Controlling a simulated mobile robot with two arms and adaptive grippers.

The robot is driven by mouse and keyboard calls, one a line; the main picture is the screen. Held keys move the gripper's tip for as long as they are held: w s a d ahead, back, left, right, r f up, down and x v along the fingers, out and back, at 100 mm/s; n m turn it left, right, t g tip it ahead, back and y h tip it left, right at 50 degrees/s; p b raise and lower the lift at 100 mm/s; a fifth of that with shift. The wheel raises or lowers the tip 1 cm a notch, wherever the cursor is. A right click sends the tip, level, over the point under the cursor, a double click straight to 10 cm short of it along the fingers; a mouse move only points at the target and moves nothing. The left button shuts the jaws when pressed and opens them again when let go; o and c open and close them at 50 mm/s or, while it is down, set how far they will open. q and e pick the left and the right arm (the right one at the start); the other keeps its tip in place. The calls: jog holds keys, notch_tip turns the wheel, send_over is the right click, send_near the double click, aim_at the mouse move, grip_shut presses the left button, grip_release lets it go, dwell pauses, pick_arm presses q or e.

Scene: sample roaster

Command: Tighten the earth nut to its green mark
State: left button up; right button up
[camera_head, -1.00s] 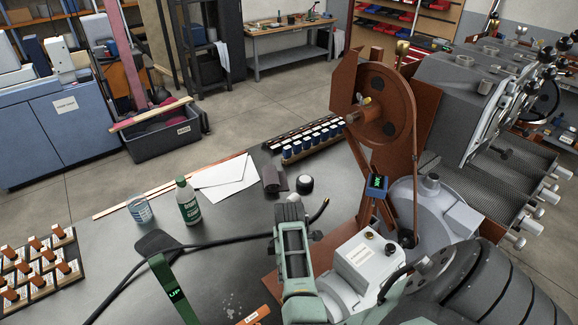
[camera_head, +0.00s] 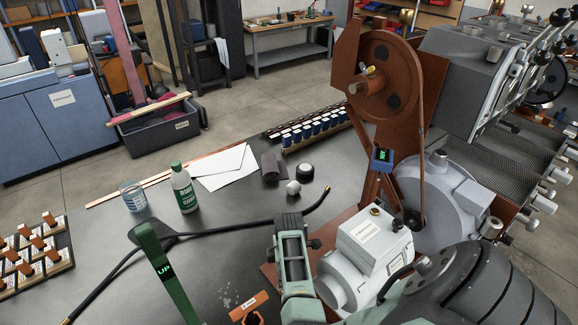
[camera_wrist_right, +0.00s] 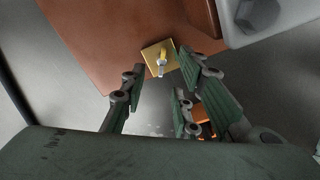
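A small yellow square plate (camera_wrist_right: 150,51) lies on the reddish-brown base in the right wrist view. In the head view the grey-green end of my right arm (camera_head: 291,255) is beside the white motor housing and hides the fingers and the yellow plate. My left gripper is not in view.
A green bar with an "UP" display (camera_head: 165,272) rises at front left. A black cable (camera_head: 230,233) crosses the bench, its free end beside my right arm. The reddish-brown wheel (camera_head: 384,75) towers behind.

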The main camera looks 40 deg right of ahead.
jog(key=shift+f, duration=2.2)
jog(key=shift+c, duration=0.3)
grip_shut()
